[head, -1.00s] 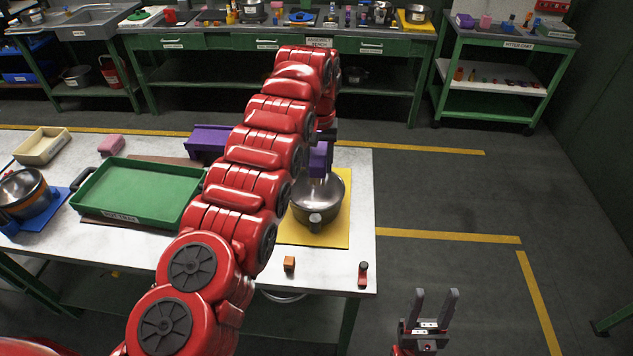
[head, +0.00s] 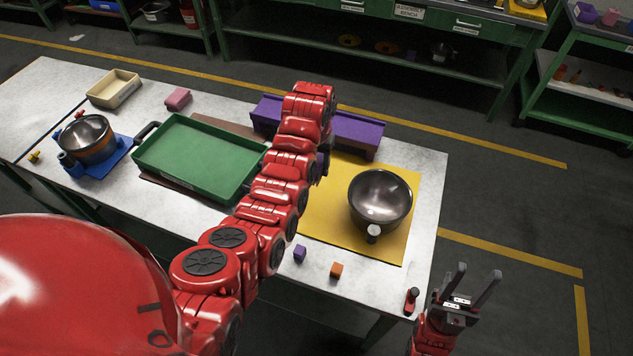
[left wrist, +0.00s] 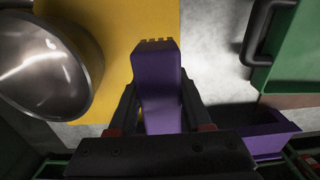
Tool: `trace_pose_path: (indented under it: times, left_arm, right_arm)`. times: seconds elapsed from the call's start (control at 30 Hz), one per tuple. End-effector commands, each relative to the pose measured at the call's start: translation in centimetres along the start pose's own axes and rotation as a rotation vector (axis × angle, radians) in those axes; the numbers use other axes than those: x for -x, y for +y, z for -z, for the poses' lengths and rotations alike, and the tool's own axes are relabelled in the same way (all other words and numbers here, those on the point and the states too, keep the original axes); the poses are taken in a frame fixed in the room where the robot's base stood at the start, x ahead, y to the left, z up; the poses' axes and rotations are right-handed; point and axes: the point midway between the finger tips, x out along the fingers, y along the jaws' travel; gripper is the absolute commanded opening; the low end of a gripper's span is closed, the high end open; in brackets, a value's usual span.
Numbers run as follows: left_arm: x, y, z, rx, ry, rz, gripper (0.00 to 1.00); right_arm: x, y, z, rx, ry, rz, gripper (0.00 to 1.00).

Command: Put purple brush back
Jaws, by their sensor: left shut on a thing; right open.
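My left gripper (left wrist: 158,112) is shut on the purple brush (left wrist: 158,85), with a dark finger on each side of it in the left wrist view. The brush has a notched end and is above the yellow mat. In the head view my left arm hides most of this gripper and brush. A long purple trough (head: 358,136) stands at the back edge of the table, partly behind my left arm. It also shows at the lower right of the left wrist view (left wrist: 262,137). My right gripper (head: 466,290) is open and empty, off the table's right front corner.
A metal bowl (head: 380,198) stands on the yellow mat (head: 335,222), right of my left arm. A green tray (head: 200,157) lies left of the arm. A purple cube (head: 300,254), an orange cube (head: 336,270) and a small red-and-black item (head: 411,300) are near the front edge.

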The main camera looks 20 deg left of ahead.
Motion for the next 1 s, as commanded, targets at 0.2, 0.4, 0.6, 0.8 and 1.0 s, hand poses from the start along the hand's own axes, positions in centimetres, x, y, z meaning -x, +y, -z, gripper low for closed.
trace_pose_path:
  times: [0.2,0.4,0.6,0.8,1.0]
  left_arm:
    - [-3.3,-0.1,-0.3,0.000,-0.010,-0.002,0.00]
    - [-5.9,0.0,-0.1,-0.001,-0.006,-0.001,0.00]
    - [-7.2,0.0,-0.2,0.000,-0.008,-0.001,0.00]
    - [-9.1,0.0,0.0,-0.001,-0.003,-0.001,0.00]
    - [-9.9,0.0,0.0,0.000,-0.002,-0.002,0.00]
  right_arm:
    - [-0.3,0.0,0.1,0.000,-0.001,0.000,0.50]
    - [-1.1,0.1,0.2,0.000,0.000,0.000,0.50]
    - [-1.7,0.1,0.3,0.000,0.000,0.000,0.50]
    - [-1.9,0.1,0.3,0.000,0.000,0.000,0.50]
    - [-1.9,0.1,0.3,0.000,0.000,0.000,0.50]
